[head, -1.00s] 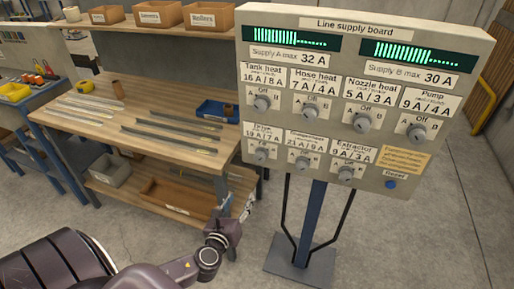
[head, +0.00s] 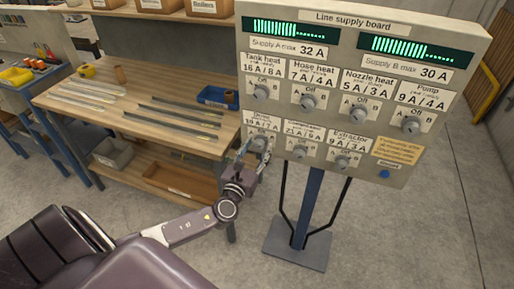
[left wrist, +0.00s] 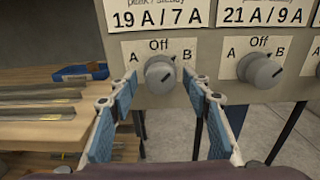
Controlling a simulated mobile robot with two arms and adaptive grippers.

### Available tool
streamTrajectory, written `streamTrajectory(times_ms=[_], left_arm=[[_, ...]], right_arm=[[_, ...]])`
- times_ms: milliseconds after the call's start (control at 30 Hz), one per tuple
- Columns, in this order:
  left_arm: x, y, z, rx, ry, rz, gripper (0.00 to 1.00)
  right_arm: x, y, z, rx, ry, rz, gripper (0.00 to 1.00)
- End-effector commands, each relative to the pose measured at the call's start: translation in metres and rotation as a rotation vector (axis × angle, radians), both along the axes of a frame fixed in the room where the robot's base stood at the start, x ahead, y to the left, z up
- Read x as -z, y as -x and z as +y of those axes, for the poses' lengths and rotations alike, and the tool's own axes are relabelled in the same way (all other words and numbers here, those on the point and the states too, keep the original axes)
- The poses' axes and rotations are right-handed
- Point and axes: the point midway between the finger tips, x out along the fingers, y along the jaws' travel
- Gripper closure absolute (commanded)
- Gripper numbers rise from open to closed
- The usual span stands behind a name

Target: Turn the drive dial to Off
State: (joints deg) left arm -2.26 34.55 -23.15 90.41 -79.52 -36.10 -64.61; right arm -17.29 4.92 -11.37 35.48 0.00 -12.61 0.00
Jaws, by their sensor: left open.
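The drive dial (head: 259,143) is the grey knob at the lower left of the Line supply board (head: 345,115). In the left wrist view the drive dial (left wrist: 160,75) sits under the 19 A / 7 A label, with A at its left, Off above and B at its right. Its dark mark appears to point up and right, toward B. My left gripper (head: 252,156) is just in front of this dial. In the left wrist view the open left gripper (left wrist: 158,100) has one blue-padded finger on each side, below the dial; contact is not visible. My right gripper is out of view.
The neighbouring dial (left wrist: 260,70) is close to the right finger and points toward B. A wooden workbench (head: 150,125) with metal strips and a blue tray (head: 217,97) stands left of the board. The board's post (head: 307,205) rises from a floor plate.

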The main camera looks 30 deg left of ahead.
Motion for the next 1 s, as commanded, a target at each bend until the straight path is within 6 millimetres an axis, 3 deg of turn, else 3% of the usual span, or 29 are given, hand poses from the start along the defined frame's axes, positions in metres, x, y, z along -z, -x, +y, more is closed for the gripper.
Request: streamTrajectory(times_ms=[200,600,1000], left_arm=[[0.000,0.000,0.000,0.001,0.001,0.000,0.55],[0.000,0.000,0.000,0.001,0.001,0.000,0.97],[0.003,0.000,-0.001,0.001,0.095,-0.023,0.97]], right_arm=[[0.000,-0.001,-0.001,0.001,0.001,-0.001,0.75],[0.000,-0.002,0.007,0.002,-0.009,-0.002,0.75],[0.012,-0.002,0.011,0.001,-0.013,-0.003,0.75]])
